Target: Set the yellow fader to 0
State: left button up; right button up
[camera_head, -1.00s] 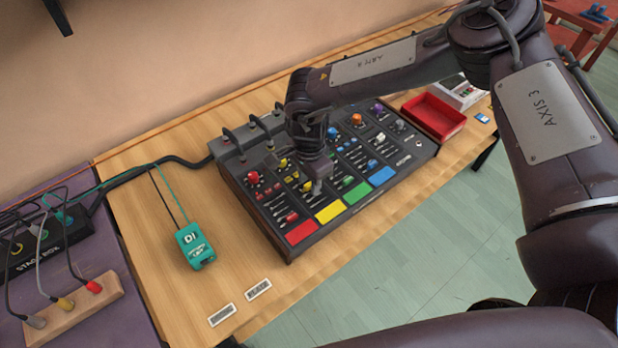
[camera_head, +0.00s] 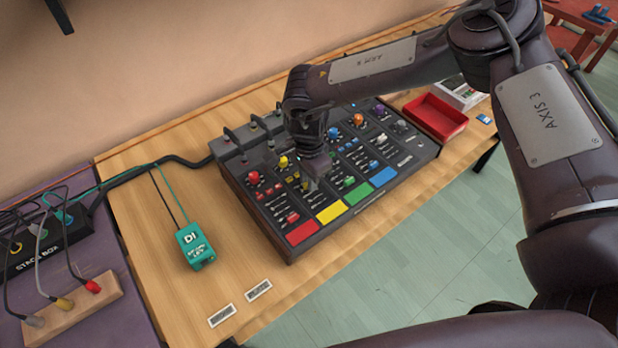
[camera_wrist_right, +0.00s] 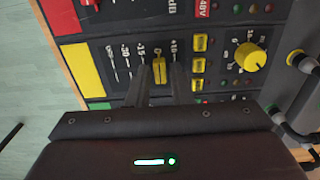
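The yellow fader (camera_wrist_right: 159,69) shows in the right wrist view, in its slot on the mixer's yellow channel, between the -15 and +10 marks. In the head view my right gripper (camera_head: 313,181) is low over the mixer (camera_head: 268,228), behind the yellow pad (camera_head: 331,212), and hides the fader. My left gripper is not in view.
Red, green and blue channels with knobs and faders lie beside the yellow one. Cables plug into the mixer's back edge. A teal DI box (camera_head: 195,246) stands left on the table, a red tray (camera_head: 435,117) right. Bare wood (camera_head: 160,215) lies around the DI box.

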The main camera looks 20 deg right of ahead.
jog(key=shift+o, duration=1.3)
jog(key=shift+r, duration=0.15)
notch_tip(320, 180, up, 8)
jog(key=shift+f+b, duration=0.2)
jog(key=shift+b, duration=0.6)
